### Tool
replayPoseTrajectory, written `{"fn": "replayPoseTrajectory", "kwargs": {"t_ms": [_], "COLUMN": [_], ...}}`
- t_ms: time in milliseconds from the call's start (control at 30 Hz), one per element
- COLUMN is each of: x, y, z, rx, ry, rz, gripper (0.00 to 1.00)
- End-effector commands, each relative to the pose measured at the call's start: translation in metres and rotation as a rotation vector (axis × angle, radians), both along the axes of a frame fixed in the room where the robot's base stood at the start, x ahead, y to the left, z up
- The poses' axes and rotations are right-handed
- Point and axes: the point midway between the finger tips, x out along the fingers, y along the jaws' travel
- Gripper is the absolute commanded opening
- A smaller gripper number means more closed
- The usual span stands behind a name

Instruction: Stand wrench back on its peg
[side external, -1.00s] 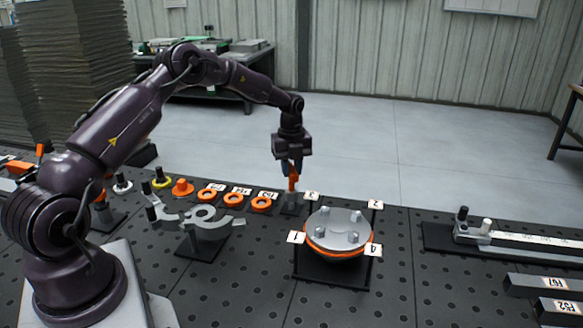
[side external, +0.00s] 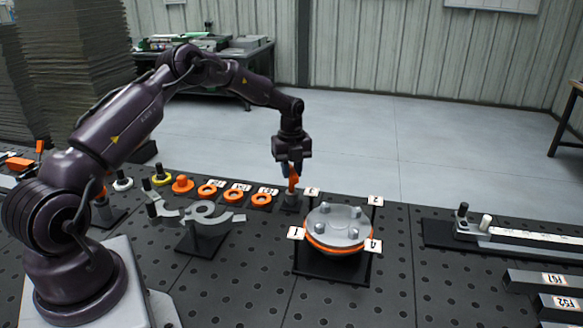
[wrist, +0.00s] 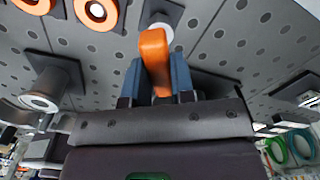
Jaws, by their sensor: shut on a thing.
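The wrench shows as an orange piece (side external: 293,182), held upright in my gripper (side external: 291,171). In the wrist view the orange wrench (wrist: 155,58) sits between the two blue-grey fingers of my gripper (wrist: 154,80), which are shut on it. Directly below it in the side view is a small dark block (side external: 289,204) on the bench. In the wrist view a dark square base (wrist: 172,10) with a pale round part shows beyond the wrench's far end. Whether the wrench touches the block or its peg I cannot tell.
A round grey flange (side external: 338,226) with an orange rim and several bolts stands close to the right, with numbered tags around it. Orange rings (side external: 234,197) lie to the left. A grey hooked part (side external: 205,214) stands in front of them. A long rail (side external: 520,240) is far right.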

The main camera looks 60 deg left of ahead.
Motion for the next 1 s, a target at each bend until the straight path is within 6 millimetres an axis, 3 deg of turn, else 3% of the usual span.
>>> {"fn": "replayPoseTrajectory", "kwargs": {"t_ms": [733, 767, 867, 1000], "x": [0.000, 0.000, 0.000, 0.000], "y": [0.000, 0.000, 0.000, 0.000], "z": [-0.011, -0.011, -0.011, -0.011], "rx": [0.001, 0.001, 0.001, 0.000], "ry": [-0.001, 0.000, 0.000, 0.000], "rz": [0.000, 0.000, 0.000, 0.000], "gripper": [0.00, 0.30, 0.53, 0.53]}}
